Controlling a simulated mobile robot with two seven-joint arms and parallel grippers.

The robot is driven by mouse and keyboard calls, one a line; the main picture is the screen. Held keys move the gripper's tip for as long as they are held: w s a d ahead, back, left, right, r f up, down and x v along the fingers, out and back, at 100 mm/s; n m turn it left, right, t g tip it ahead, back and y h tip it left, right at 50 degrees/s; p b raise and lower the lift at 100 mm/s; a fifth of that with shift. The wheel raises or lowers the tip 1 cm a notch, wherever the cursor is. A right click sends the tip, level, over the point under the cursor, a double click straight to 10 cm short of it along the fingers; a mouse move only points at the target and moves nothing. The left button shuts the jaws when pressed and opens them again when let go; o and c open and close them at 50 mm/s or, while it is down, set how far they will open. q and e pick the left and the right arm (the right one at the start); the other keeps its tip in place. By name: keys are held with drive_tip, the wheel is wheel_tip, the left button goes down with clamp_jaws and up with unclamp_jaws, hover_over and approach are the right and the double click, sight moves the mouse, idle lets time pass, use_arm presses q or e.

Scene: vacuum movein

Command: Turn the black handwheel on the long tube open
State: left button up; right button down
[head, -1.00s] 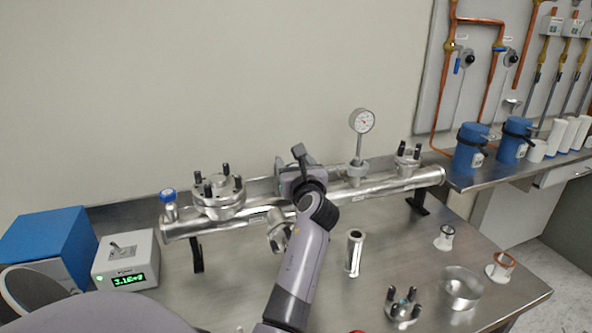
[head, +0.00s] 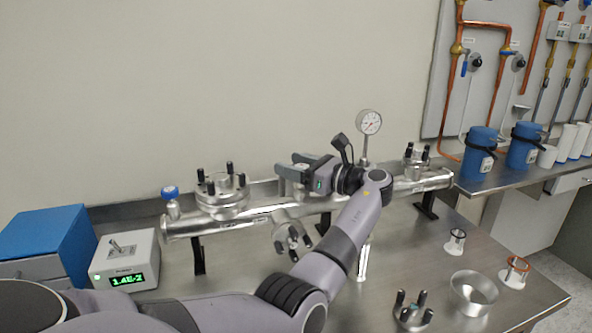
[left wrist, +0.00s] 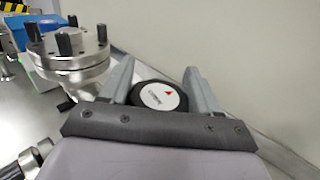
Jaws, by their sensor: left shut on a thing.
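The long silver tube (head: 262,213) lies across the bench on black supports. In the left wrist view the black handwheel (left wrist: 162,97) shows a white cap with a red triangle. It sits between the two grey fingers of my left gripper (left wrist: 158,72), one on each side, and the gripper is shut on it. In the head view my left gripper (head: 288,165) is at the middle of the tube, fingers pointing left, and the handwheel is hidden there. My right gripper is not in view.
A bolted flange (head: 222,190) and a blue knob (head: 170,192) are on the tube's left part; a dial gauge (head: 369,122) rises to the right. A readout box (head: 127,262) stands at left. Loose fittings (head: 474,290) lie on the right bench.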

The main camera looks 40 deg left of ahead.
use_arm(q)
drive_tip(key=shift+f+n+g+b, duration=0.1)
drive_tip(key=shift+n+g+b, duration=0.35)
drive_tip(key=shift+g, duration=0.35)
drive_tip(key=shift+s+n+g+h+b, duration=0.1)
drive_tip(key=shift+n+g+h+b, duration=0.2)
drive_tip(key=shift+n+g+b, duration=0.1)
drive_tip(key=shift+g, duration=0.3)
drive_tip(key=shift+s+n+g+h+b, duration=0.1)
drive_tip(key=shift+n+g+h+b, duration=0.2)
drive_tip(key=shift+n+g+b, duration=0.25)
drive_tip(key=shift+g+b, duration=0.3)
drive_tip(key=shift+g, duration=0.05)
drive_tip(key=o, duration=1)
drive_tip(key=shift+c, duration=0.2)
